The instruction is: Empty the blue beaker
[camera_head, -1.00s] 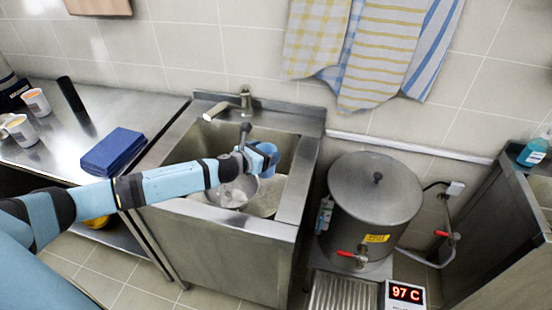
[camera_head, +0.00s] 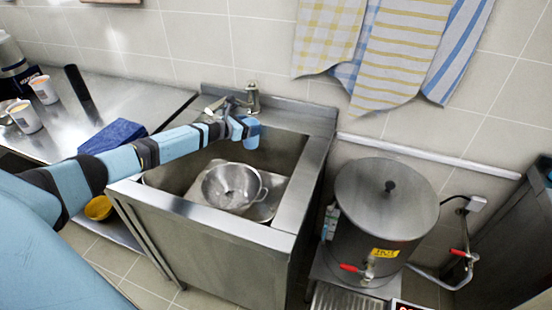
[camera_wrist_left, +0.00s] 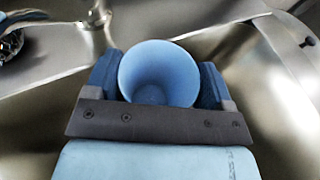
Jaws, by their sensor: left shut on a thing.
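My left gripper (camera_head: 240,128) is shut on the blue beaker (camera_head: 252,138), near the back of the steel sink (camera_head: 285,212) and in front of the tap (camera_head: 253,98). In the left wrist view the gripper's two fingers (camera_wrist_left: 158,88) clasp opposite sides of the beaker (camera_wrist_left: 157,72). Its open mouth faces that camera, and the inside shows plain blue walls and bottom with no contents visible. I cannot tell the beaker's exact tilt. My right gripper is out of view.
Left is a steel counter with a blue cloth (camera_head: 112,137) and cups (camera_head: 25,116). A yellow bowl (camera_head: 98,208) is below. A large lidded pot with a red-handled tap (camera_head: 385,215) stands right.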

